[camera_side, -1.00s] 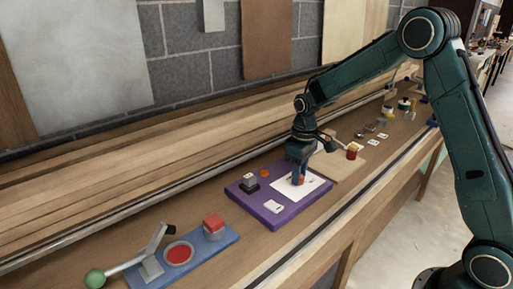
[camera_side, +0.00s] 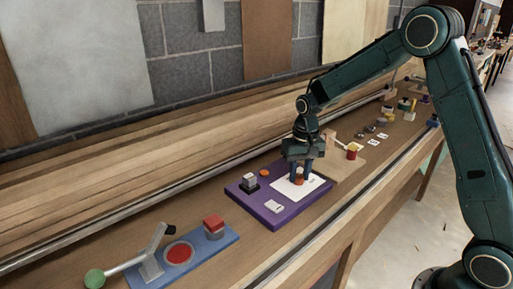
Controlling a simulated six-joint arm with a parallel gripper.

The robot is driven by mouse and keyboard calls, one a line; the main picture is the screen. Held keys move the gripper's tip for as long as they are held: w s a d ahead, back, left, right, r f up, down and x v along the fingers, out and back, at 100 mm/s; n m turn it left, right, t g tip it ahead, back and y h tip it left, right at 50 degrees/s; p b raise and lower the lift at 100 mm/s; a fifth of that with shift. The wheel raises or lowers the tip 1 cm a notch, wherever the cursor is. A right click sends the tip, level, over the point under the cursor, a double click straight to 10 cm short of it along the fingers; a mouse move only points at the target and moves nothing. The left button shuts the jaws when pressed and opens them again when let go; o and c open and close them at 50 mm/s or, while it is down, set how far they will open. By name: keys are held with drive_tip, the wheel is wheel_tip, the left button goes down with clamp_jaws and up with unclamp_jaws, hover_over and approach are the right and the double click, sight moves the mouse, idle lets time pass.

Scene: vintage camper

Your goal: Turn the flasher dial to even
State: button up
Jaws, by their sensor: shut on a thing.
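A purple board (camera_side: 241,202) lies on the wooden bench and bears a white plate (camera_side: 288,188). My gripper (camera_side: 300,177) points down over the white plate, with its fingers shut on a small orange-red dial (camera_side: 299,180) between them. Any mark on the dial is too small to read. A grey and black block-like switch (camera_side: 250,182), an orange button (camera_side: 264,172) and a small white label (camera_side: 273,206) are also on the purple board.
A blue board (camera_side: 211,247) with a green-knobbed lever (camera_side: 95,277), a red disc (camera_side: 179,253) and a red-topped block (camera_side: 214,224) lies at the front left. A tan board with a red and yellow piece (camera_side: 352,151) lies to the right. Several small items stand farther back.

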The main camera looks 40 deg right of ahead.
sight(301, 175)
idle(0.4)
drive_tip(key=o, duration=1)
drive_tip(key=shift+r, duration=0.1)
drive_tip(key=r, duration=1.3)
drive_tip(key=shift+s+d+r, duration=0.1)
drive_tip(key=shift+d+r, duration=0.2)
drive_tip(key=shift+r, duration=0.05)
